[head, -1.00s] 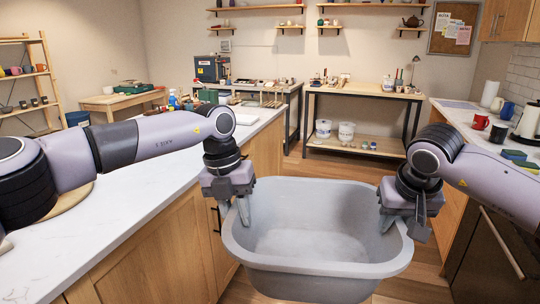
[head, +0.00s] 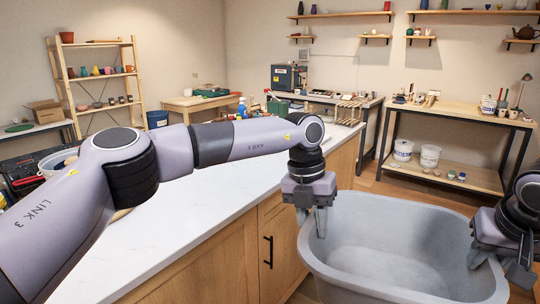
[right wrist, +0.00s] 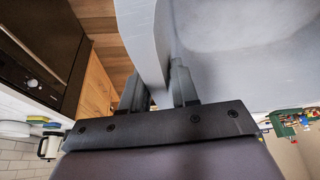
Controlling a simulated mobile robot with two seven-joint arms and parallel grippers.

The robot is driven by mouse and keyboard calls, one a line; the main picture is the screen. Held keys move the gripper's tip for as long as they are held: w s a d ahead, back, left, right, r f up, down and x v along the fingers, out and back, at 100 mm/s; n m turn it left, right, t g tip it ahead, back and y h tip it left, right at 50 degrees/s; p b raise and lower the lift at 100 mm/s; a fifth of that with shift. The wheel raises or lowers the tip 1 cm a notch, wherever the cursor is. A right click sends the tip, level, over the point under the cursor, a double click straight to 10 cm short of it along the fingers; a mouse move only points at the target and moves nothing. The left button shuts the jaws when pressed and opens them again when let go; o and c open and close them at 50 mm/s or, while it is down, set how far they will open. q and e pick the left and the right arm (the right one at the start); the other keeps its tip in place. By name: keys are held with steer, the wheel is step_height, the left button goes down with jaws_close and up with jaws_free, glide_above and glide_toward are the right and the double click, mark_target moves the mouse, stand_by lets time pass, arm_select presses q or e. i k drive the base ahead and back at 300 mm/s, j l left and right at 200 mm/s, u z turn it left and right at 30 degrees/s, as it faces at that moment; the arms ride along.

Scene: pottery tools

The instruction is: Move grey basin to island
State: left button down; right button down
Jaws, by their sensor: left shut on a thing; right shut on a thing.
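The grey basin (head: 385,245) is a large, deep, empty tub at the lower right of the head view, held off the floor in front of the island's cabinet side. My left gripper (head: 319,222) is shut on its left rim. My right gripper (head: 498,268) is shut on its right rim, near the right picture edge. In the right wrist view the two fingers (right wrist: 158,90) stand on either side of the basin wall (right wrist: 146,40). The island (head: 165,225) has a white top and wooden cabinets, and its top reaches across the lower left. The basin's lower part is cut off.
My left arm stretches over the island top, which has a wide clear stretch. A bowl (head: 60,160) sits at its near left, partly behind my arm. Bottles and tools stand at the far end. A work table (head: 465,115) with white buckets below stands behind the basin.

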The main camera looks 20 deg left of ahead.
mark_target(251, 163)
steer(key=i, duration=3.1)
steer(key=i+u, duration=0.1)
steer(key=u, duration=1.85)
